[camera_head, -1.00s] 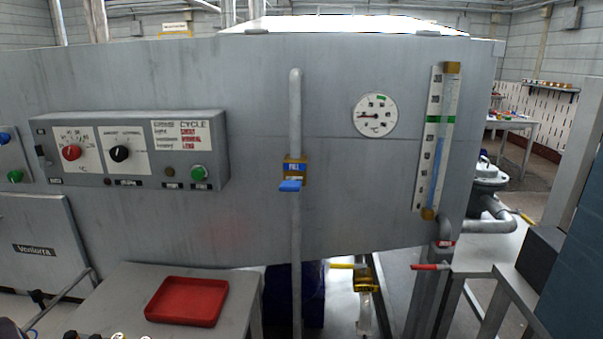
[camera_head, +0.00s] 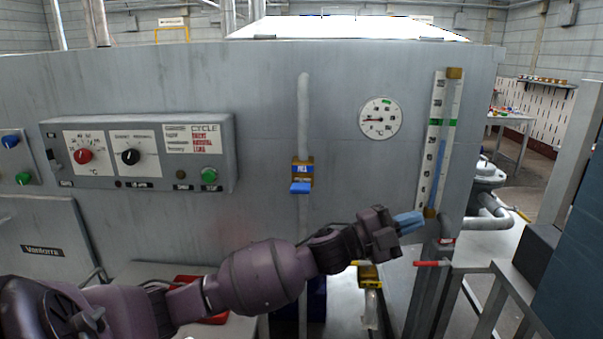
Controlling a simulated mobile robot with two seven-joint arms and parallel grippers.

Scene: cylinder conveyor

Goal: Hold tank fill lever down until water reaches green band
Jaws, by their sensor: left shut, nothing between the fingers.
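The blue fill lever (camera_head: 300,187) sits on a brass valve body (camera_head: 303,167) on the grey vertical pipe of the tank front. Nothing touches it. The upright sight gauge (camera_head: 438,145) is at the right of the tank front. Its blue water column (camera_head: 438,170) ends a little below the green band (camera_head: 441,122). My left arm reaches in from the lower left. My left gripper (camera_head: 410,222) is shut and empty, with its blue-grey fingers pointing right, in front of the gauge's lower end and well right of and below the lever. My right gripper is not in view.
A control panel (camera_head: 140,184) with knobs and a green button is at left. A round dial (camera_head: 381,118) is between pipe and gauge. A red-handled valve (camera_head: 432,264) and a yellow-handled valve (camera_head: 369,276) sit low. My arm partly covers a red tray (camera_head: 215,319).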

